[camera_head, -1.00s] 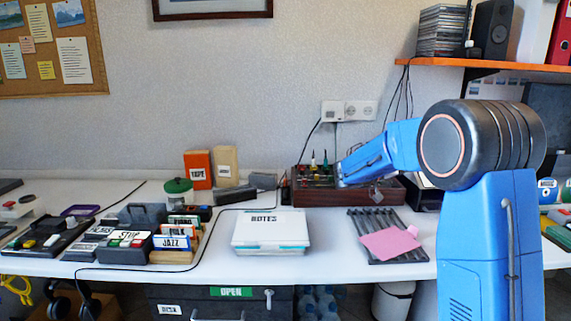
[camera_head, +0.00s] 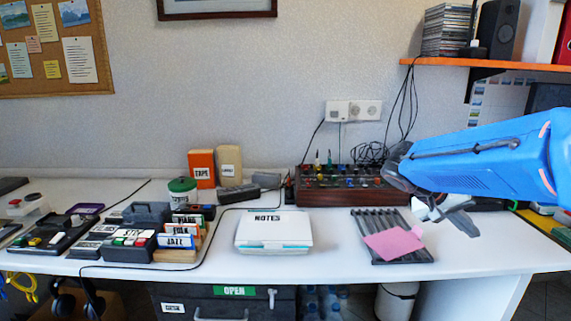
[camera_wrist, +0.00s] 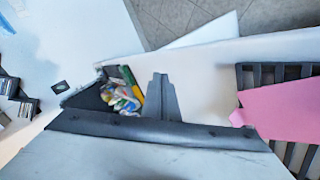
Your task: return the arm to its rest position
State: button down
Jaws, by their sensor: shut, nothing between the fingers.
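My blue arm (camera_head: 490,157) reaches in from the right side of the head view, above the right part of the white desk. My gripper (camera_head: 468,226) hangs at its left end, pointing down and to the right, shut and empty. It is to the right of the dark slotted rack (camera_head: 366,222) and apart from it. In the wrist view the shut grey fingers (camera_wrist: 160,80) stand in the middle, with no object between them.
A pink sheet (camera_head: 393,243) lies on the rack. A white box marked NOTES (camera_head: 273,240) stands left of it. A knobbed wooden panel (camera_head: 350,195) is behind. An orange shelf (camera_head: 490,63) is above the arm. Free desk lies between box and rack.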

jog(key=s+a+f+n+t+y, duration=0.2)
jog(key=s+a+f+y, duration=0.3)
jog(key=s+a, duration=0.3)
jog(key=s+a+f+n+t+y, duration=0.2)
jog(key=s+a+f+n+y, duration=0.2)
jog(key=s+a, duration=0.4)
jog(key=s+y, duration=0.1)
jog(key=s, duration=0.2)
jog(key=shift+s+f+t, duration=0.25)
jog(key=shift+f+t, duration=0.05)
jog(key=shift+f, duration=0.05)
